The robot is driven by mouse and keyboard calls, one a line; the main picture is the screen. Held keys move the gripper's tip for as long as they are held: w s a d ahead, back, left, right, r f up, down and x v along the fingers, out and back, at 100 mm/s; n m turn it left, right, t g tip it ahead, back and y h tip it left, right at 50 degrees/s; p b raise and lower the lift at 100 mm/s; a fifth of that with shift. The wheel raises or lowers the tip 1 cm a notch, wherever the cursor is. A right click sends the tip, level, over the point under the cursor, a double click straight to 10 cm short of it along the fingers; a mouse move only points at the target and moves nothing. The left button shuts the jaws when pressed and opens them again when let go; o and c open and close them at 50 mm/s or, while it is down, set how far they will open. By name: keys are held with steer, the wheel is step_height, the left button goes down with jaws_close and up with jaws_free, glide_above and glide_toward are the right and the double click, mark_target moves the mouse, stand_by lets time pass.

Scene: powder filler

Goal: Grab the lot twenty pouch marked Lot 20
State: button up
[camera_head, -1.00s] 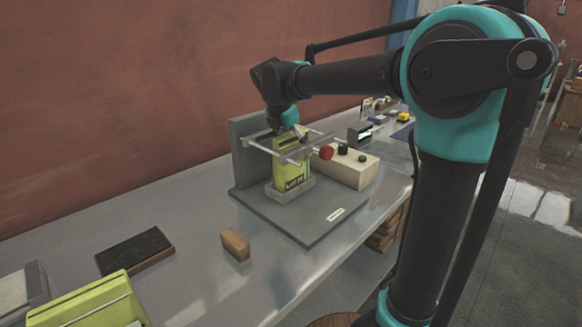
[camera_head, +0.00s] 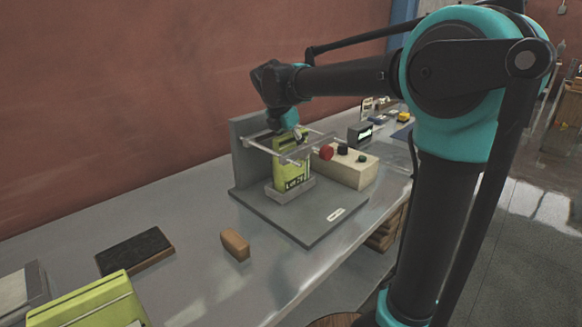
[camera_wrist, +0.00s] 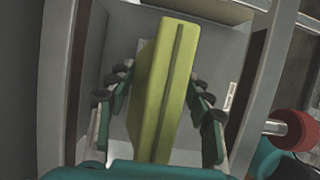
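The green pouch with a dark lot label (camera_head: 291,174) stands upright in a small grey holder (camera_head: 292,191) on the filler's grey base plate. The label looks like "Lot 20", though the print is small. My gripper (camera_head: 287,133) is above the pouch, pointing down. In the wrist view the pouch (camera_wrist: 165,88) shows from above, slightly tilted, between my two fingers (camera_wrist: 160,102). The fingers are open, with gaps visible on both sides of the pouch. The pouch's lower part is hidden in the holder.
Metal rods (camera_head: 283,152) of the filler frame run close around the pouch. A cream control box (camera_head: 345,168) with a red knob (camera_head: 326,152) stands to the right. A brown block (camera_head: 235,244) and a dark pad (camera_head: 135,250) lie left. Another green item (camera_head: 95,305) is at front left.

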jaws_close()
steer(key=shift+r, duration=0.15)
